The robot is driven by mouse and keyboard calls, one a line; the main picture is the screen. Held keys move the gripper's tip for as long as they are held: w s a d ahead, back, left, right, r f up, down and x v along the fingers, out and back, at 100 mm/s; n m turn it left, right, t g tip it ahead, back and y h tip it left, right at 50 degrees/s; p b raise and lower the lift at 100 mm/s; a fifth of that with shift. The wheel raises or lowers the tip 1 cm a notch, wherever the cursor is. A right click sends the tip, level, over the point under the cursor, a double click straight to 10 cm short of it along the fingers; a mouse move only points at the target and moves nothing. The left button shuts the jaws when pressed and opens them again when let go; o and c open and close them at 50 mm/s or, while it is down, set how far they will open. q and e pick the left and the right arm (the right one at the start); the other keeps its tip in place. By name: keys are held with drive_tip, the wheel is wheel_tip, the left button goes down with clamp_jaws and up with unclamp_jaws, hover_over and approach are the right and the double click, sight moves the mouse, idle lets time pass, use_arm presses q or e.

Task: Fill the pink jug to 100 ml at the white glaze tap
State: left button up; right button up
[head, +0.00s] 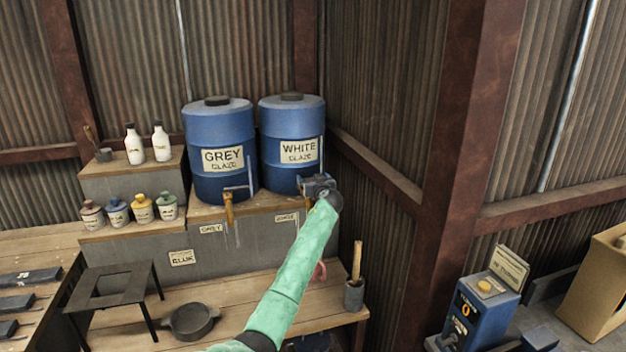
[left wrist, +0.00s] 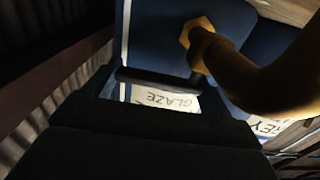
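The white glaze barrel (head: 293,118) is blue with a WHITE GLAZE label, on the raised shelf right of the grey glaze barrel. My left gripper (head: 318,187), at the end of a green-sleeved arm, is in front of its lower part and hides its tap in the head view. In the left wrist view a yellow-brown tap (left wrist: 235,65) curves close by the dark gripper parts, before an upside-down GLAZE label (left wrist: 165,98). I cannot tell if they touch, or if the gripper is open. A small pink part (head: 321,271), perhaps the jug, shows beside the sleeve; the rest is hidden.
The grey glaze barrel (head: 218,140) has a tap (head: 229,208). A wooden bench (head: 235,293) below holds a dark pan (head: 192,321) and a grey pot (head: 354,294) with a stick. Bottles stand on the left steps. A blue device (head: 478,310) stands at lower right.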

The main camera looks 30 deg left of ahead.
use_arm(q)
drive_tip(key=c, duration=0.4)
drive_tip(key=shift+s+f, duration=0.1)
drive_tip(key=shift+s+d+m+t+h, duration=0.15)
drive_tip(key=shift+m+t+h, duration=0.65)
drive_tip(key=shift+t+h, duration=0.1)
drive_tip(key=shift+m+t+h, duration=0.3)
drive_tip(key=shift+h, duration=0.1)
drive_tip(key=shift+s+d+r+m+t+h+p, duration=0.1)
drive_tip(key=shift+s+r+m+t+h+p, duration=0.1)
drive_tip(key=shift+m+t+h+p, duration=0.3)
drive_tip(key=shift+d+f+m+h, duration=0.15)
drive_tip(key=shift+m+h, duration=0.15)
drive_tip(key=shift+h, duration=0.2)
use_arm(e)
drive_tip(key=shift+s+d+f, duration=0.25)
drive_tip(key=shift+s+f, duration=0.05)
drive_tip(key=shift+f, duration=0.2)
drive_tip(key=shift+s+d+f, duration=0.2)
drive_tip(key=shift+s+f, duration=0.05)
drive_tip(key=shift+f, duration=0.25)
use_arm(q)
drive_tip(key=o, duration=1.3)
drive_tip(key=shift+c, duration=0.2)
